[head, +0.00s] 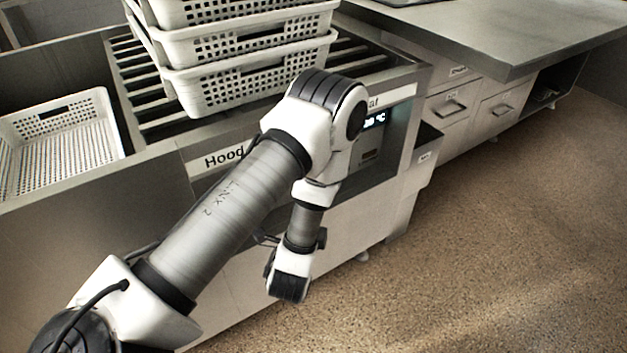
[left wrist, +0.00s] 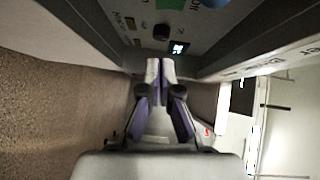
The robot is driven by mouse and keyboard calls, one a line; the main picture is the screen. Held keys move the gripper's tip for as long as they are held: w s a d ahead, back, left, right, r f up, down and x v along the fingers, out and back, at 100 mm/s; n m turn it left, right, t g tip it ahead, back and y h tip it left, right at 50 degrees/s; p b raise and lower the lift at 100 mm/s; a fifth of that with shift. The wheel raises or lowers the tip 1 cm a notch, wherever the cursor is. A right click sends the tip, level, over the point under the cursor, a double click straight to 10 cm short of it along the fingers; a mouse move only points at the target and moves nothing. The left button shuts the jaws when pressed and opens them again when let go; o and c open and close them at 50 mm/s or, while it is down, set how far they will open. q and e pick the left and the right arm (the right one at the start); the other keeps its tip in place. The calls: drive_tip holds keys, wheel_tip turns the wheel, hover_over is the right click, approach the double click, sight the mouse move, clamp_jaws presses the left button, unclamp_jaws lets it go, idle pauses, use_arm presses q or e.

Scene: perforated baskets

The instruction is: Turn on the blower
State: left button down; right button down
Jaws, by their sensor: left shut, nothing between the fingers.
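The blower's control panel is on the front of the steel unit and is partly hidden by my left arm in the head view. Its lit display (head: 375,119) shows a "°C" reading. In the left wrist view the panel shows a lit display (left wrist: 178,48), a dark round knob (left wrist: 161,32), a green part (left wrist: 169,4) and a blue part (left wrist: 213,3) at the top edge. My left gripper (left wrist: 160,66) is shut and empty, pointing toward the panel below the display. I cannot tell its exact gap to the panel. The left fingers are hidden in the head view.
Stacked white perforated baskets (head: 250,72) stand on the slatted rack (head: 135,88). Another white basket (head: 62,140) sits in the left bay. A counter (head: 500,35) with drawers is at right. The speckled floor (head: 500,240) is clear.

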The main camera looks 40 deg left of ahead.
use_arm(q)
drive_tip(key=shift+w, duration=0.1)
drive_tip(key=s+a+b+x, duration=0.1)
drive_tip(key=a+b+x, duration=0.1)
drive_tip(key=x, duration=1)
drive_tip(key=shift+w+a+f, duration=0.15)
drive_tip(key=shift+w+a, duration=0.1)
drive_tip(key=shift+a, duration=0.2)
